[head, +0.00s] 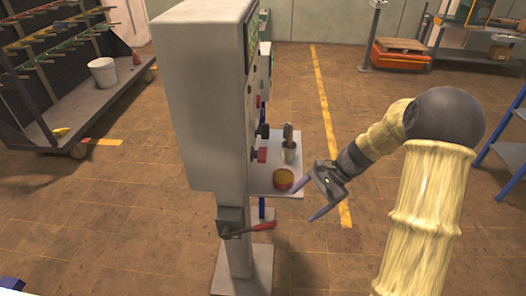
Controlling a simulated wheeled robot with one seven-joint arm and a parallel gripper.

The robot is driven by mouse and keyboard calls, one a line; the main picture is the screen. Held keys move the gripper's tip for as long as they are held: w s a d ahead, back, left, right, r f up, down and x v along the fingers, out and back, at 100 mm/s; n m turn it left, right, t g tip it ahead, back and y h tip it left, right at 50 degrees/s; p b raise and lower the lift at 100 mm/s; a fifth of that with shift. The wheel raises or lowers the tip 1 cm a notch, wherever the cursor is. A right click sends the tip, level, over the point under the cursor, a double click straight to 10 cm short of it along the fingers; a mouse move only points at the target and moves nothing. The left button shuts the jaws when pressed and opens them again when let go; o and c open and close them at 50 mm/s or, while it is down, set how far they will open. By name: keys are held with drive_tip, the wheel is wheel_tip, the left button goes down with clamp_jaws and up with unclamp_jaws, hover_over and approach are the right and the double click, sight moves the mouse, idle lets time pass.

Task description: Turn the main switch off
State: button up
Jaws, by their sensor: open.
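A grey control cabinet (203,95) stands on a post, seen mostly from its side. A dark switch box (231,221) is fixed low on the post, with a red-handled lever (258,227) pointing right and nearly level. It looks like the main switch, but no label is readable. Red and dark controls (261,154) show edge-on on the cabinet's front, which is mostly hidden by the angle. My gripper (309,199) is open and empty, to the right of the lever and a little above it in the picture, apart from it. Its fingers point left toward the post.
A small shelf (291,191) on the cabinet's front holds a red-and-yellow tin (284,179) and a grey cup (289,153) with dark items, close to my gripper. A wheeled rack (75,110) with a white bucket (103,71) stands left.

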sight(263, 153)
drive_tip(key=w+d+r+m+t+y+p, duration=0.1)
drive_tip(key=w+d+r+m+y, duration=0.1)
drive_tip(key=w+y, duration=0.3)
drive_tip(key=w+d+r+m+t+y+p, duration=0.1)
drive_tip(key=w+d+r+m+y, duration=0.1)
drive_tip(key=w+m+y, duration=0.3)
drive_tip(key=w, duration=0.3)
drive_tip(key=shift+d+r+t, duration=0.15)
drive_tip(key=shift+r+t, duration=0.05)
drive_tip(key=shift+t, duration=0.2)
drive_tip(key=a+p, duration=0.2)
drive_tip(key=a, duration=0.3)
drive_tip(key=a+p, duration=0.1)
drive_tip(key=a, duration=0.5)
drive_tip(key=a+p, duration=0.2)
drive_tip(key=a, duration=0.3)
drive_tip(key=shift+w+a+r+p, duration=0.1)
drive_tip(key=shift+w+a+p, duration=0.15)
drive_tip(key=shift+p, duration=0.1)
drive_tip(key=shift+a, duration=0.45)
drive_tip(key=c, duration=1)
